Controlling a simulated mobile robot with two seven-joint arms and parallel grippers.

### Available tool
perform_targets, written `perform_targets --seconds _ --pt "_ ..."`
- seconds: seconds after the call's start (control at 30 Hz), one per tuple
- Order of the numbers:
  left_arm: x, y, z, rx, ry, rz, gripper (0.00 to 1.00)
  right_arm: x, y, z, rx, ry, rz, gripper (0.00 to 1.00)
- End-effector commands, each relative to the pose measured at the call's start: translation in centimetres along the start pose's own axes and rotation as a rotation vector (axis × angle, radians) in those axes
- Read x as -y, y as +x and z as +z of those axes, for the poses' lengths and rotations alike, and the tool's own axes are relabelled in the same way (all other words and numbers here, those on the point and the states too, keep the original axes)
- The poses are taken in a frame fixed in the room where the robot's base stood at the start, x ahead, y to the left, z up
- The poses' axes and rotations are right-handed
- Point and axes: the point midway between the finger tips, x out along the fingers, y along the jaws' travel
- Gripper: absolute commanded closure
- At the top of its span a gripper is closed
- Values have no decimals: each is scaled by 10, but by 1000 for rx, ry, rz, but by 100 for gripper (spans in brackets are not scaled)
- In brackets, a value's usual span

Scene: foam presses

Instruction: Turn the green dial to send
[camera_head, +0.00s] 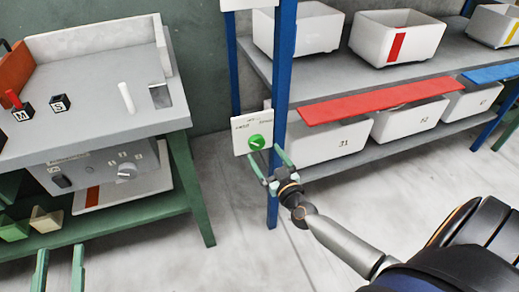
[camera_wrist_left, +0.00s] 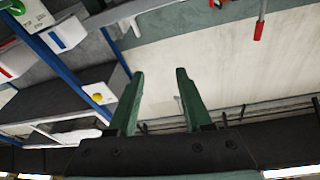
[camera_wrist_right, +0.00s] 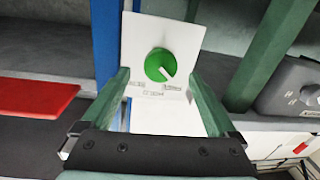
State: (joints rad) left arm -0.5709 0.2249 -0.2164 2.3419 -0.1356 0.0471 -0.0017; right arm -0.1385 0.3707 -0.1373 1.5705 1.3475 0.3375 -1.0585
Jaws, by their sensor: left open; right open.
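The green dial (camera_head: 256,142) sits on a white plate (camera_head: 240,148) fixed by the blue shelf post. It also shows in the right wrist view (camera_wrist_right: 158,62), upside down. Its white pointer line points up and left in the head view, towards the left label. The labels are too small to read surely. My right gripper (camera_head: 266,157) is open, its fingers either side of the dial's line and just in front of it; I cannot tell if they touch it. My left gripper (camera_head: 60,250) is open and empty at the lower left, also in the left wrist view (camera_wrist_left: 158,75).
A green-legged workbench (camera_head: 95,140) stands at left with cubes marked M and S (camera_head: 60,103) and a grey control box (camera_head: 95,168). The blue-posted shelf holds white bins (camera_head: 397,38) and a red board (camera_head: 375,103). Floor between them is clear.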

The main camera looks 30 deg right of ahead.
Motion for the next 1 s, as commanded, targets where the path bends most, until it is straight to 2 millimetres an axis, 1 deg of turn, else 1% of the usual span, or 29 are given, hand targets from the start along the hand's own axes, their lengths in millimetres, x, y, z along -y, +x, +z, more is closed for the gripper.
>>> perform_targets --seconds 0.03,0.2,0.3,0.4,0.57,0.8,1.0 --pt "1 0 -10 -45 13 0 50 0 8 1 -3 1 0 6" --pt "2 0 -43 -178 51 3 50 1 29 2 0 0 -1 6" --pt "2 -2 -57 -235 68 5 50 1 37 1 -1 1 0 6" --pt "2 -4 -66 -273 80 7 50 0 42 1 1 0 0 6" --pt "2 -5 -73 -300 87 8 50 1 45 0 0 0 -1 6" --pt "2 -5 -74 -301 87 8 50 1 45 0 1 0 -1 8" --pt "2 -5 -73 -300 87 8 50 0 45 0 1 0 -1 30"
